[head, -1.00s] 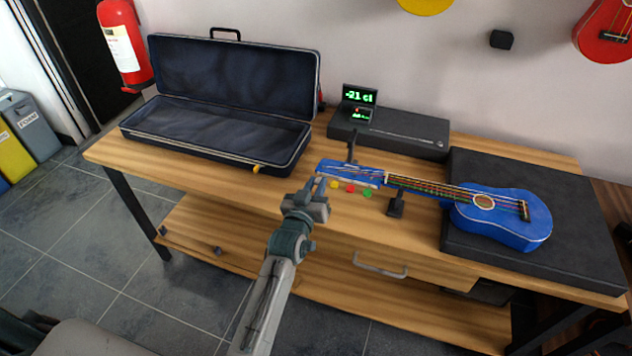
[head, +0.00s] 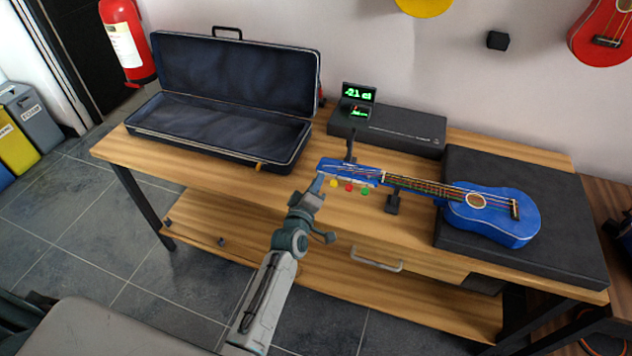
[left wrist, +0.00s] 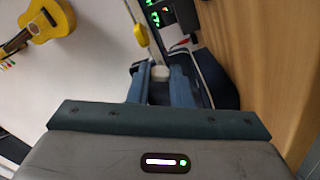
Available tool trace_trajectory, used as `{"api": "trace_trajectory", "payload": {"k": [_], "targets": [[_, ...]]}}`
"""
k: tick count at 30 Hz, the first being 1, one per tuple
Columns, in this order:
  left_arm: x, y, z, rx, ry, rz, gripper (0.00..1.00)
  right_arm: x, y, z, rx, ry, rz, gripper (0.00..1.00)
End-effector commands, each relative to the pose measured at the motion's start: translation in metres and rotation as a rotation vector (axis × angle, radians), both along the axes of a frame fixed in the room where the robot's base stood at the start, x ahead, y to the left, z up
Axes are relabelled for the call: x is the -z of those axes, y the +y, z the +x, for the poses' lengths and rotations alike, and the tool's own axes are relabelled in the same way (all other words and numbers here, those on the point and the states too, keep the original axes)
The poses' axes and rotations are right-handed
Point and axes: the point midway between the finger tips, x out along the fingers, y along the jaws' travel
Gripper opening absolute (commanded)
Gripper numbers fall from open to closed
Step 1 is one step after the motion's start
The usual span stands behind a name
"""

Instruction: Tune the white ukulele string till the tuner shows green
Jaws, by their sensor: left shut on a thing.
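The blue ukulele (head: 500,226) lies with its body on a black pad and its headstock (head: 345,170) to the left. Yellow (head: 334,183), red (head: 349,188) and green (head: 364,190) tuning pegs stick out from its near edge. My left gripper (head: 317,184) is at the headstock's left end. In the left wrist view its fingers are shut on a whitish peg (left wrist: 160,72), mostly hidden between them; the yellow peg (left wrist: 141,35) is just beyond. The tuner (head: 358,93) reads about -21 in green digits, with a small lower display. My right gripper is not in view.
An open dark case (head: 220,135) stands on the left of the wooden bench (head: 250,195). A black box (head: 400,128) sits behind the headstock. Dark stands (head: 393,203) are by the neck. A red ukulele (head: 600,40) hangs on the wall.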

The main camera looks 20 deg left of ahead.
Motion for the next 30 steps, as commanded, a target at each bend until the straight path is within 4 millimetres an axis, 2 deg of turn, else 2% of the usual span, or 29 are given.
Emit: {"api": "trace_trajectory", "payload": {"k": [10,25,26,27,30], "targets": [[0.0008,0.0001,-0.0002,0.000,0.003,-0.118,0.00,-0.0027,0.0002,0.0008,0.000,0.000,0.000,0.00],[0.0010,0.0001,-0.0002,0.000,0.003,-0.132,0.00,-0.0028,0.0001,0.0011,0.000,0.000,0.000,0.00],[0.0010,0.0001,-0.0002,0.000,0.003,-0.132,0.24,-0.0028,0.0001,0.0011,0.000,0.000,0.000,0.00],[0.0010,0.0001,-0.0002,0.000,0.003,-0.132,0.28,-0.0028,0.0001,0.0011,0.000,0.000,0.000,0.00],[0.0008,0.0001,-0.0002,0.000,0.003,-0.132,0.28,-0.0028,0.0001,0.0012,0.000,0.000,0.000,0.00]]}}
